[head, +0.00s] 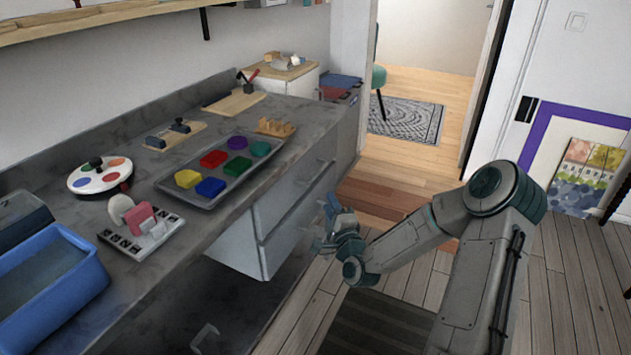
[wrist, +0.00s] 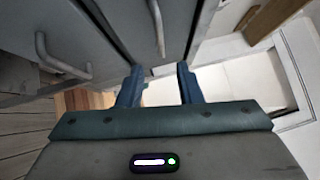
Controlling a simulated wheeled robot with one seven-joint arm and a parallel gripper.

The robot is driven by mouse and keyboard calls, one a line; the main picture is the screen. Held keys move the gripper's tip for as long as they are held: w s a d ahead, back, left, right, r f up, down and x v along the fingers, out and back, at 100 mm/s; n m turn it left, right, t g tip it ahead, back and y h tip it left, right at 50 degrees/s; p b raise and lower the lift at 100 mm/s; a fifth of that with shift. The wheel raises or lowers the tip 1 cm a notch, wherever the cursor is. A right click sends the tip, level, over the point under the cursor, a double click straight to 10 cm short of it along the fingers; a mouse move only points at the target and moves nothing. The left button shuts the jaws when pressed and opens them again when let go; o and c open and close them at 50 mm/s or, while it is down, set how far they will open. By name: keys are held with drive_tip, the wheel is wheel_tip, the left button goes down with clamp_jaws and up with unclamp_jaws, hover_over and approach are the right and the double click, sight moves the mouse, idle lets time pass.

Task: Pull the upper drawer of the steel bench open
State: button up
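The steel bench (head: 330,125) runs along the wall at the left, with a grey drawer unit under its top. The upper drawer (head: 297,203) looks shut in the head view. My gripper (head: 328,226) is in front of the drawer fronts, to their right in the head view. In the wrist view my gripper (wrist: 159,84) is open, its two dark blue fingers apart with nothing between them. One bar handle (wrist: 158,28) shows ahead of the fingers and apart from them. A second bar handle (wrist: 60,58) shows at the left on another grey front.
On the bench top are a tray (head: 205,199) with coloured blocks, a round palette (head: 100,174), a small rack (head: 140,238) and a blue bin (head: 45,290). A doorway and patterned rug (head: 410,118) lie beyond. The floor before the drawers is mostly clear.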

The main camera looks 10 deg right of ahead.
sight(316, 173)
drive_tip(key=w, duration=0.4)
drive_tip(key=w+a+r+b, duration=0.1)
drive_tip(key=w, duration=0.3)
drive_tip(key=w+a, duration=0.1)
drive_tip(key=w, duration=0.4)
drive_tip(key=shift+r, duration=0.4)
clamp_jaws()
